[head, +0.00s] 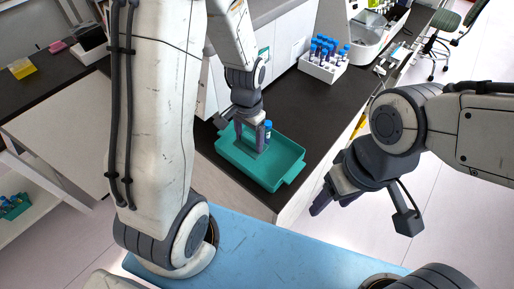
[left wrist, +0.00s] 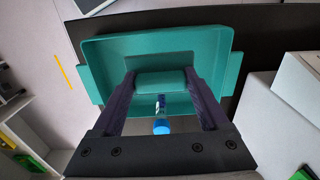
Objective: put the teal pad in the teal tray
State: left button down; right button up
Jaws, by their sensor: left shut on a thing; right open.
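The teal tray (head: 285,180) sits on the dark counter, and it also fills the upper middle of the left wrist view (left wrist: 205,38). My left gripper (head: 250,140) is over the tray's left part, pointing down. In the left wrist view its two fingers (left wrist: 160,76) are shut on the sides of the teal pad (left wrist: 160,88). The pad is within the tray's outline; whether it touches the tray floor I cannot tell. In the head view the pad is mostly hidden by the fingers. My right gripper (head: 331,203) is open and empty, away from the counter.
A blue-capped tube (head: 268,128) is close beside my left gripper at the tray's back; it also shows between the fingers in the left wrist view (left wrist: 161,125). A white rack (head: 321,72) of several blue-capped tubes stands farther back. Dark counter (head: 320,110) right of the tray is clear.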

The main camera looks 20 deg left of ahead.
aim_at(252, 146)
pick_arm(q)
jog(key=f, duration=0.3)
jog(key=shift+w+d+f, duration=0.15)
jog(key=shift+d+f, duration=0.1)
jog(key=shift+d, duration=0.1)
notch_tip(252, 146, down, 3)
jog(key=shift+f+p, duration=0.1)
jog(key=shift+p, duration=0.3)
jog(key=shift+f, duration=0.4)
jog(key=shift+f, duration=0.1)
jog(key=shift+f, duration=0.15)
grip_release()
